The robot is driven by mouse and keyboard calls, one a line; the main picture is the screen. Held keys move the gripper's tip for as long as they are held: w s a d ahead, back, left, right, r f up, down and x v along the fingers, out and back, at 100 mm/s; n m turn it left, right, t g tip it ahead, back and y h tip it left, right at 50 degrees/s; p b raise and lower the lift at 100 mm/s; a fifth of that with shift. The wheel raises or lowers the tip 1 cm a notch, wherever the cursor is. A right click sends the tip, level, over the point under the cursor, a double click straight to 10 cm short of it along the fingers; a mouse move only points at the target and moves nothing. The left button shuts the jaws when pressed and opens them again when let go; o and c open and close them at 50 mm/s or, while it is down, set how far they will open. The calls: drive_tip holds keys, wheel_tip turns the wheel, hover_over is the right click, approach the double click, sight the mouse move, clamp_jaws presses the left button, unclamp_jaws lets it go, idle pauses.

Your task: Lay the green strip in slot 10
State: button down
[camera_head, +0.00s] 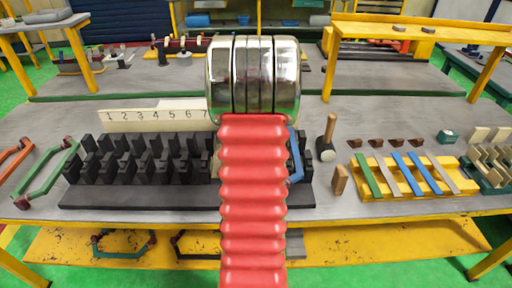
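A green strip (368,177) lies at the left end of a yellow rack (433,187) at the right of the bench, beside blue and grey strips. A long black slotted block (125,194) lies across the left and middle of the bench. A pale number board (115,126) behind it shows 1 to 7. Higher numbers and the block's right part are mostly hidden behind a red ribbed sleeve and a shiny metal cylinder, which look like my arm. Slot 10 cannot be made out. My gripper is not in view.
Green (42,172) and orange (14,163) coil frames lie at the left. Part of a blue frame (298,166) shows beside the arm. A mallet (326,143) and wooden block (340,180) stand between slotted block and rack. Brown wedges (375,143) lie behind the rack.

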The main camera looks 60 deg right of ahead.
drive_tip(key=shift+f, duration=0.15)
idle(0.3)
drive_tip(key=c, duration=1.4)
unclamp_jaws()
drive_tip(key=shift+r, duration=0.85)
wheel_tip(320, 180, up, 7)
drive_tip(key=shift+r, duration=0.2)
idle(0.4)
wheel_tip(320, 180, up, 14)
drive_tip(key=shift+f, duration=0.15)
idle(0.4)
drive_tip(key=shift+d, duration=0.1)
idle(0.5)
